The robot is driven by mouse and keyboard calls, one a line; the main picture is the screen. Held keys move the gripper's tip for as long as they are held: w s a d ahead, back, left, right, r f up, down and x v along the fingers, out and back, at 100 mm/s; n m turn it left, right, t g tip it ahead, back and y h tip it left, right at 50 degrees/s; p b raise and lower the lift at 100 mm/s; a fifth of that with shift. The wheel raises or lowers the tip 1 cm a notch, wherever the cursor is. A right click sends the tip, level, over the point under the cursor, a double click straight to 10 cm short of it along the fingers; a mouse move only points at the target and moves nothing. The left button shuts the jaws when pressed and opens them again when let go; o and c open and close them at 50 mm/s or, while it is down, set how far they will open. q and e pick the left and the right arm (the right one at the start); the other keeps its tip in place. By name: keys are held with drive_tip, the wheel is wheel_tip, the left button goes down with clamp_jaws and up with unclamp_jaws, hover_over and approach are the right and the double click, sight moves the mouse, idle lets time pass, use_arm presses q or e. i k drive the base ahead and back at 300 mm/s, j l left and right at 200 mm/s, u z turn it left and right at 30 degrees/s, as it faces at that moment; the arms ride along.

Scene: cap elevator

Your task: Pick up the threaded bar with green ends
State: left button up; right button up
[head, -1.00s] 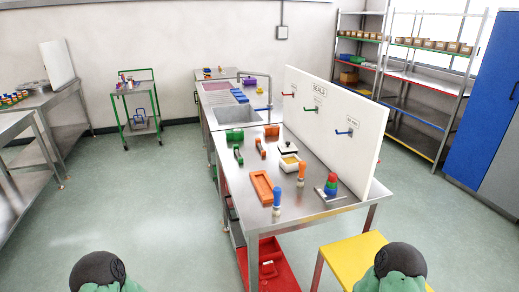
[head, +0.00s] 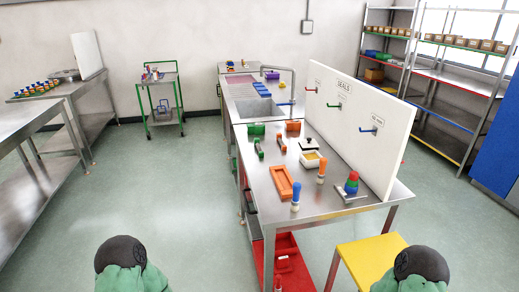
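A small dark bar with green ends (head: 259,148) lies on the metal table (head: 245,172), near its left edge and towards the back. Its thread is too small to make out. A similar bar with orange ends (head: 281,143) lies just to its right. Neither of my grippers is in view. Only my dark and green upper arm parts show at the bottom left and bottom right, well short of the table.
On the table are a green block (head: 256,129), an orange tray (head: 284,182), upright orange- and blue-handled tools and a white board (head: 357,135). A yellow stool (head: 367,256) stands at the front right. A green cart (head: 160,105) stands behind. Floor left of the table is clear.

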sight(256, 141)
drive_tip(key=k, duration=0.5)
drive_tip(key=k+z, duration=0.5)
drive_tip(key=k+l+z, duration=0.2)
drive_tip(key=z, duration=0.25)
drive_tip(key=i+j+z, duration=0.1)
drive_tip(key=j, duration=0.25)
drive_tip(key=i+j+z, duration=0.2)
drive_tip(key=j, duration=0.5)
drive_tip(key=i+j+z, duration=0.1)
drive_tip(key=j, duration=0.25)
drive_tip(key=i+j+z, duration=0.1)
drive_tip(key=i+j, duration=0.25)
drive_tip(key=j, duration=0.3)
drive_tip(key=i+j, duration=0.1)
drive_tip(key=j, duration=0.35)
drive_tip(key=i+j, duration=0.1)
drive_tip(key=j, duration=0.3)
drive_tip(key=i+j, duration=0.15)
drive_tip(key=j, duration=0.25)
drive_tip(key=i+j, duration=0.1)
drive_tip(key=j, duration=0.3)
drive_tip(key=i+j, duration=0.1)
drive_tip(key=j, duration=0.35)
drive_tip(key=i+j, duration=0.1)
drive_tip(key=j, duration=0.3)
